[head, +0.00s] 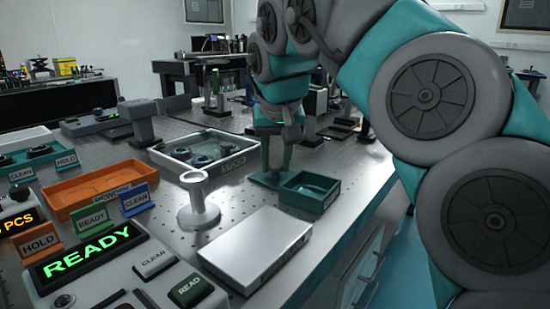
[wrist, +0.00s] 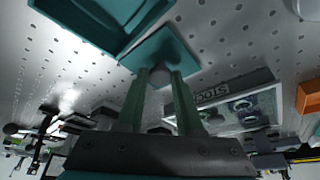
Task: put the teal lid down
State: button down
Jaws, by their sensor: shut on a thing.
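The teal lid (head: 261,180) is a flat square plate at the left side of the open teal box (head: 309,205). It is level and at or just above the table top; I cannot tell whether it touches. In the wrist view the lid (wrist: 166,50) has a round grey knob (wrist: 160,78) between my two green fingers. My gripper (head: 277,168) points down from above and is shut on this knob.
A grey STOCK tray (head: 235,160) with dark round parts stands behind the lid. A white post stand (head: 198,212) and a white flat box (head: 255,248) are nearer. An orange REWORK tray (head: 85,200) is at left. Bare perforated table (head: 242,195) lies between them.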

aim_at(277, 185)
jog(key=c, duration=0.5)
grip_release()
jog(key=shift+f, duration=0.1)
jog(key=shift+c, duration=0.2)
jog(key=shift+b, duration=0.35)
jog(key=shift+s+a+r, duration=0.1)
jog(key=shift+r, duration=0.1)
jog(key=p+v, duration=0.4)
jog(key=v, duration=0.7)
jog(key=shift+r, duration=0.4)
jog(key=shift+s, duration=0.2)
